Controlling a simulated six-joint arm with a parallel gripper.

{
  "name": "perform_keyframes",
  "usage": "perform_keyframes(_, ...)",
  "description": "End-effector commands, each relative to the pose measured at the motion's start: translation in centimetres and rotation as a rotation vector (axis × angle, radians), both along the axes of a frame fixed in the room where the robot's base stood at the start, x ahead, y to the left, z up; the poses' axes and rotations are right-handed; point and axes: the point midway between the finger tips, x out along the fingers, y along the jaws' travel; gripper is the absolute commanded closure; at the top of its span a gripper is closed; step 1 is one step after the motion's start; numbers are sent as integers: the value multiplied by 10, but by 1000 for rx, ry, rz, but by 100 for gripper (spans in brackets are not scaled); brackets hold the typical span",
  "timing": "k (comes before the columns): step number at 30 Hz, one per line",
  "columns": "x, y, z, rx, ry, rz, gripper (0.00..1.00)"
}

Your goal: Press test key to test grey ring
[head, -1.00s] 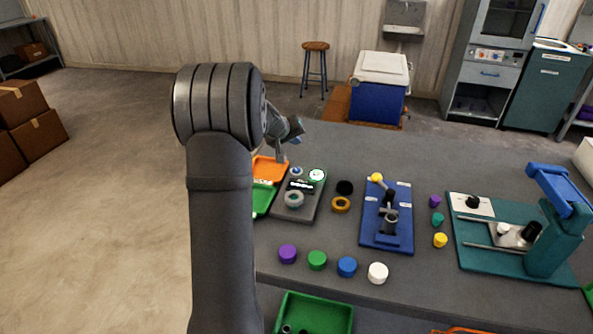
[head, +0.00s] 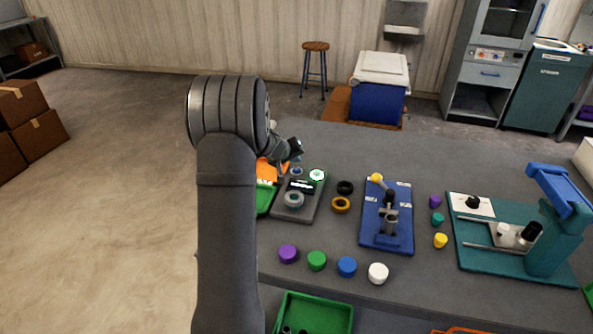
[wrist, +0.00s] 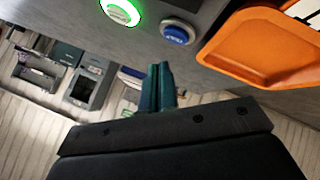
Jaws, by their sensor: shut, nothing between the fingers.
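The grey tester (head: 309,209) stands on the bench right of my arm. The grey ring (head: 294,199) lies on its near part, below a small dark display (head: 301,185). The blue test key (head: 297,171) is at the tester's far left, and it also shows in the wrist view (wrist: 178,31). A round lamp (head: 316,175) beside it is lit green in the wrist view (wrist: 121,11). My gripper (wrist: 160,68) is shut and empty, with its teal fingers apart from the key. In the head view it is near the tester's far end, partly hidden by my arm.
An orange tray (wrist: 265,45) and a green tray (head: 265,198) lie close left of the tester. A black ring (head: 345,187) and an orange ring (head: 341,205) lie to its right, before a blue fixture (head: 386,240). Several coloured caps stand in front.

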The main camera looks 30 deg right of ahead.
Motion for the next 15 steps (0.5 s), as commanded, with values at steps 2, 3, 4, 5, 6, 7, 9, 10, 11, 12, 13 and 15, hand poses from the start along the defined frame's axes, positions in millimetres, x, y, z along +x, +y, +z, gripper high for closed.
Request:
perform_keyframes(2,0,0,-7,0,2,1,100)
perform_keyframes(3,0,0,-10,0,1,0,100)
perform_keyframes(4,0,0,-11,1,1,1,100)
perform_keyframes(5,0,0,-13,0,1,2,100)
perform_keyframes(6,0,0,-14,0,1,2,100)
perform_keyframes(7,0,0,-15,0,1,2,100)
perform_keyframes(9,0,0,-16,1,1,1,100)
perform_keyframes(10,0,0,-16,1,1,1,100)
perform_keyframes(11,0,0,-16,1,1,1,100)
perform_keyframes(12,0,0,-16,1,1,1,100)
perform_keyframes(13,0,0,-16,1,1,1,100)
perform_keyframes(15,0,0,-16,1,1,1,100)
